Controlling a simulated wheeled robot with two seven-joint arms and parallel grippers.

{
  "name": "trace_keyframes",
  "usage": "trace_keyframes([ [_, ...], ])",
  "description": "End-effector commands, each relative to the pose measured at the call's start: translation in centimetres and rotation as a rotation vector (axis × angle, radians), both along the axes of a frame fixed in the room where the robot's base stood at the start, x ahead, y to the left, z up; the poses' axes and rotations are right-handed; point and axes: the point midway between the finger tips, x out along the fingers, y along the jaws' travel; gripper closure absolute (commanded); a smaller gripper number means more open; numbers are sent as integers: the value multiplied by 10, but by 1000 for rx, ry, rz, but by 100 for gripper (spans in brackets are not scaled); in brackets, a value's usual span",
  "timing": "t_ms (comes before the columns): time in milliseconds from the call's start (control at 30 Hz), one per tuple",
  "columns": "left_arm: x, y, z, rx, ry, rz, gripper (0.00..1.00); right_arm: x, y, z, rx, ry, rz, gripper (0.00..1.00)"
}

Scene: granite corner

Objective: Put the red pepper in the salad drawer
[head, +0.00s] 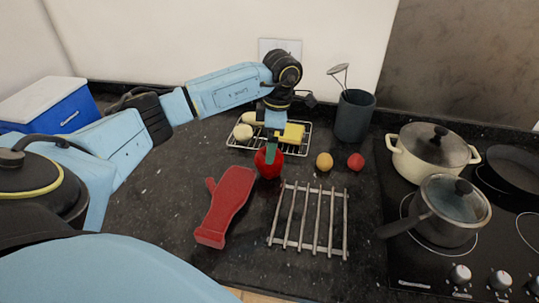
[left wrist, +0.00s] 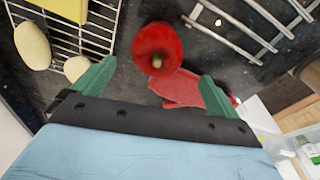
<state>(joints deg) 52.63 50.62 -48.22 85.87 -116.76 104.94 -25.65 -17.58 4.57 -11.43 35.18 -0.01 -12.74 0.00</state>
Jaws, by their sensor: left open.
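The red pepper (head: 267,163) stands on the dark counter in the middle of the head view. In the left wrist view the pepper (left wrist: 157,42) shows its stem, beyond the gap between my green fingertips. My left gripper (head: 272,148) points down just above and behind the pepper and partly covers it. In the left wrist view my left gripper (left wrist: 157,73) is open with nothing between its fingers. No salad drawer can be made out for sure; a clear container (left wrist: 303,148) with things in it shows at the lower right of the wrist view. My right gripper is out of view.
A red oven mitt (head: 226,205) and a metal rack (head: 310,220) lie in front of the pepper. A wire tray (head: 295,149) with a yellow sponge (head: 293,133) is behind. An orange fruit (head: 324,161) and a red one (head: 355,161) sit right. Pots (head: 432,155) stand on the hob.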

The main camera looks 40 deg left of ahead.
Motion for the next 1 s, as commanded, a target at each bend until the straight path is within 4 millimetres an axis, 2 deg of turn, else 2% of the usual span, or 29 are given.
trace_keyframes([
  [133, 1, 2, -18, -2, 5, 2, 2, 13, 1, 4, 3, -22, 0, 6],
  [333, 1, 7, -46, 0, 3, 1, 2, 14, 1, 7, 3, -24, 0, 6],
  [633, 1, 7, -51, -1, 0, 0, 2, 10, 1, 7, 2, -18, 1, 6],
  [1000, 1, 7, -51, -1, 1, 0, 49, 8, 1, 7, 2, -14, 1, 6],
])
